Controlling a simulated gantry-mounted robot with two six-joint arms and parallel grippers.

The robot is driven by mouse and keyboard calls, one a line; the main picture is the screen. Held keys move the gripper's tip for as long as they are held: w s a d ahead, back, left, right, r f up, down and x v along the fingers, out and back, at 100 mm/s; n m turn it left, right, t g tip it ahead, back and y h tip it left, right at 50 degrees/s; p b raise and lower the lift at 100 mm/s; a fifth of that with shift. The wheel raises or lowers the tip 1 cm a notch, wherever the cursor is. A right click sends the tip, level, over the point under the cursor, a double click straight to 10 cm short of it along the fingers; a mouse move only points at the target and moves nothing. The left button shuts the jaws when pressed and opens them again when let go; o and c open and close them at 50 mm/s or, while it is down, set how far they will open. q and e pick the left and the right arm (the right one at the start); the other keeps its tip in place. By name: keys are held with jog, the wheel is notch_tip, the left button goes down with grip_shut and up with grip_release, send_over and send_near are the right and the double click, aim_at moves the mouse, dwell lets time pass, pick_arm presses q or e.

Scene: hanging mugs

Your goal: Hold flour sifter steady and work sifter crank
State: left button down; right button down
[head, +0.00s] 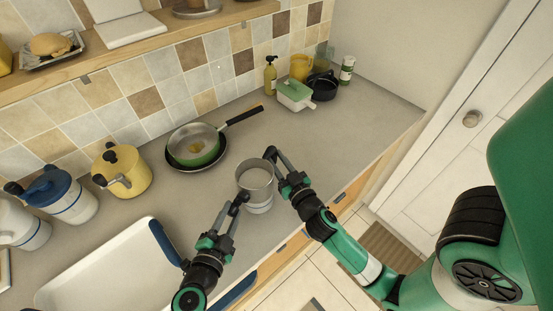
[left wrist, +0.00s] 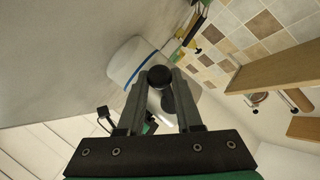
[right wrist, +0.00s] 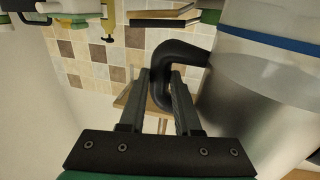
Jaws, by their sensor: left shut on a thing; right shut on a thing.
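The flour sifter (head: 259,196) is a metal cylinder, upright and open at the top, near the counter's front edge. In the right wrist view its metal wall, with a blue band and a white part, fills the right side (right wrist: 262,95). My right gripper (head: 273,158) is shut on the bent black handle (right wrist: 180,50) on the sifter's far side. My left gripper (head: 241,199) is shut on the round black crank knob (left wrist: 159,77) at the sifter's near left side. The sifter's white part with its blue band also shows in the left wrist view (left wrist: 127,62). The fingers partly hide the crank.
A white tray with blue handles (head: 110,268) lies to the left. A frying pan (head: 199,148), a yellow pot (head: 123,175) and a blue-lidded jar (head: 67,199) stand behind. Counter to the right of the sifter is clear up to a green box (head: 296,95) and black pot (head: 323,86).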

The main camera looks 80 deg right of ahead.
pick_arm(q)
jog(key=shift+c, duration=2.4)
grip_release()
jog(key=v, duration=1.2)
